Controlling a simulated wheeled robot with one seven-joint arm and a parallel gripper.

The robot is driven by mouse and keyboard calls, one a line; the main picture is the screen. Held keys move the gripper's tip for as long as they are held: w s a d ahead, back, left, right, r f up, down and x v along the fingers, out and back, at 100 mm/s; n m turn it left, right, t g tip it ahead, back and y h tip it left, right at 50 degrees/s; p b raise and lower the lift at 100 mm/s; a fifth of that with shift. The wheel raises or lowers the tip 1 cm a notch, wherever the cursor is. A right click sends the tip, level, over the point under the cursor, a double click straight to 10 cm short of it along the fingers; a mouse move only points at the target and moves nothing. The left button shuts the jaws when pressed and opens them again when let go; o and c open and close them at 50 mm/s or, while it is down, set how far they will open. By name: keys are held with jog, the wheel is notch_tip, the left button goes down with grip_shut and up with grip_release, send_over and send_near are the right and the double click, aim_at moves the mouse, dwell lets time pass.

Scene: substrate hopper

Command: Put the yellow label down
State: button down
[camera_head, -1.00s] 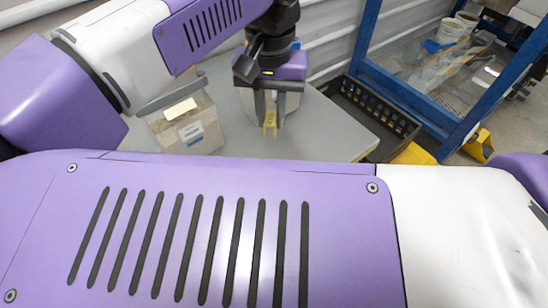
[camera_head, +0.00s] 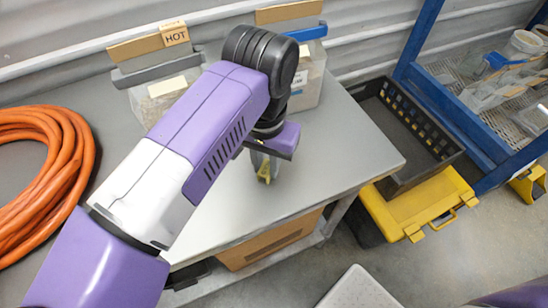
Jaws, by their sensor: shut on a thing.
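My gripper (camera_head: 266,170) points down over the grey table (camera_head: 345,165), near its middle. It is shut on the yellow label (camera_head: 263,171), a small yellow piece between the fingertips. The label's lower end is close to the table top; I cannot tell whether it touches. My own arm and wrist hide part of the gripper and the table behind it.
Two clear hoppers, left (camera_head: 150,104) and right (camera_head: 311,80), stand at the table's back. A "HOT" sign (camera_head: 175,33) tops the left one. An orange hose (camera_head: 70,165) lies left. A black crate (camera_head: 400,120) and yellow case (camera_head: 415,205) are right. The front right tabletop is clear.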

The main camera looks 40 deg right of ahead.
jog(key=shift+a, duration=0.1)
jog(key=shift+f, duration=0.2)
jog(key=c, duration=1.3)
grip_release()
jog(key=shift+r, duration=0.15)
